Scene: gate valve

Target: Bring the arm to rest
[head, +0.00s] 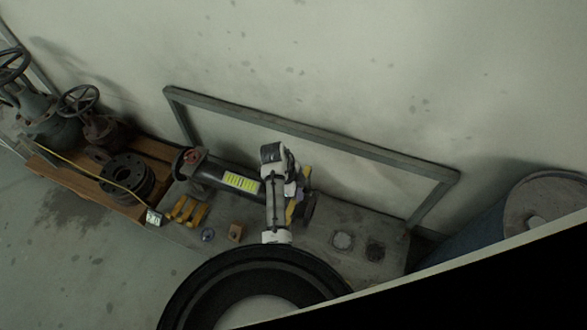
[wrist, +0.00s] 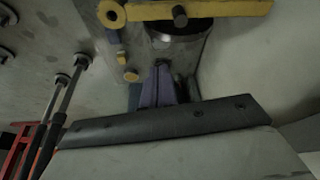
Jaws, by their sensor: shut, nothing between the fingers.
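My arm reaches up over the workbench (head: 325,225) in the head view, beside a dark pipe (head: 215,173) with a yellow label. My gripper (head: 294,192) is mostly hidden behind my arm there, close to a yellow lever (head: 291,212) at the pipe's right end. In the wrist view my gripper (wrist: 160,80) is shut and empty, its fingers together. The yellow lever (wrist: 220,10) crosses the top of that view, with a dark bolt through it and a metal cylinder (wrist: 176,42) below. I cannot tell whether the fingertips touch the cylinder.
Handwheel valves (head: 100,130) and black flanges (head: 127,178) stand at left. A blue drum (head: 470,240) is at right. Open floor lies lower left.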

